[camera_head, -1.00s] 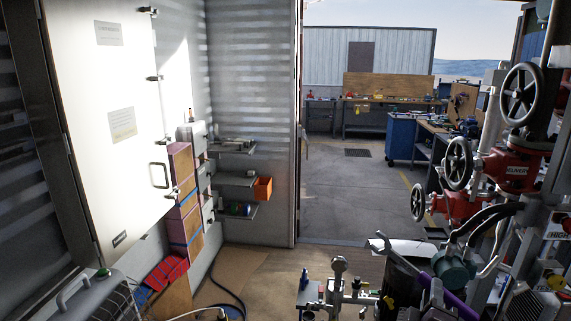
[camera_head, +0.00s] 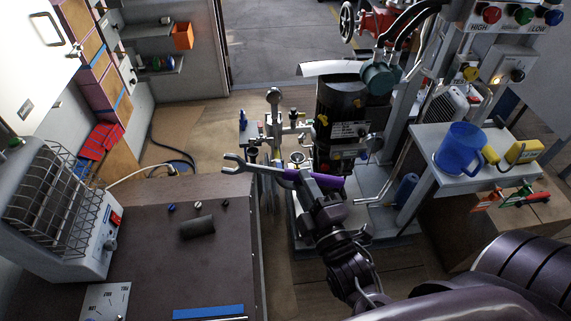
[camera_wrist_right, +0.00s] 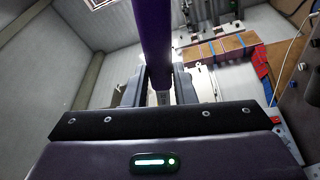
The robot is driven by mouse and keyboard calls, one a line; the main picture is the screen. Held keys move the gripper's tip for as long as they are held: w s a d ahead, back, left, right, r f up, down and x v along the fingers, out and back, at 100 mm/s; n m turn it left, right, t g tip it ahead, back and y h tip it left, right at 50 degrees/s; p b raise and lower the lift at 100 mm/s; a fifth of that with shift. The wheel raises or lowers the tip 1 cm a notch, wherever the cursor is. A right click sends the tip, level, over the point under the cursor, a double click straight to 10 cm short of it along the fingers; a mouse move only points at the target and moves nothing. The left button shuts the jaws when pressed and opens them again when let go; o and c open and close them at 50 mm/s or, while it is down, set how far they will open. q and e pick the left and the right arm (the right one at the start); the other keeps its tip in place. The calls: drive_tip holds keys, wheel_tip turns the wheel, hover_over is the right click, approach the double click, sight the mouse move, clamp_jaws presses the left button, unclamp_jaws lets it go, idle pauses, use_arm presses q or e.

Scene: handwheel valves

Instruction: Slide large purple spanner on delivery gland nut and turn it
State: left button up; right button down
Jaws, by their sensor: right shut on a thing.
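The large purple spanner (camera_head: 270,171) is held in the air, with its grey open jaw end pointing left and its purple handle to the right. My right gripper (camera_head: 318,186) is shut on the purple handle. In the right wrist view the handle (camera_wrist_right: 157,40) runs up from between the fingers of the gripper (camera_wrist_right: 160,88). The spanner's jaw is apart from the pipework, and nothing shows in it. A cluster of pipes and fittings (camera_head: 275,120) stands behind the spanner; I cannot tell which part is the delivery gland nut. My left gripper is out of view.
A black pump motor (camera_head: 340,105) stands just beyond my right gripper. A dark bench (camera_head: 150,250) with small loose parts lies at front left beside a wire-guarded grey unit (camera_head: 55,210). A shelf at right holds a blue jug (camera_head: 460,148). Red valves (camera_head: 378,22) stand behind.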

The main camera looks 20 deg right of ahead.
drive_tip(key=w+d+r+m+g+h+b, duration=0.35)
drive_tip(key=w+d+m+g+h, duration=0.3)
drive_tip(key=d, duration=0.55)
drive_tip(key=w+d+r+m+g+h+b, duration=0.2)
drive_tip(key=w+d+r+m+g+h, duration=0.15)
drive_tip(key=d+m+g+h, duration=0.5)
drive_tip(key=w+d+r+m+g+h+b, duration=0.25)
drive_tip(key=w+d+r+m+h, duration=0.4)
drive_tip(key=d, duration=0.85)
drive_tip(key=w+m+g, duration=0.1)
drive_tip(key=w+r+m+g+b, duration=0.1)
drive_tip(key=m+g, duration=0.1)
drive_tip(key=shift+w+d+r+m+y, duration=0.15)
drive_tip(key=shift+w+r+m+y, duration=0.1)
drive_tip(key=shift+r+y, duration=0.1)
drive_tip(key=shift+s+p, duration=0.1)
drive_tip(key=shift+p, duration=0.2)
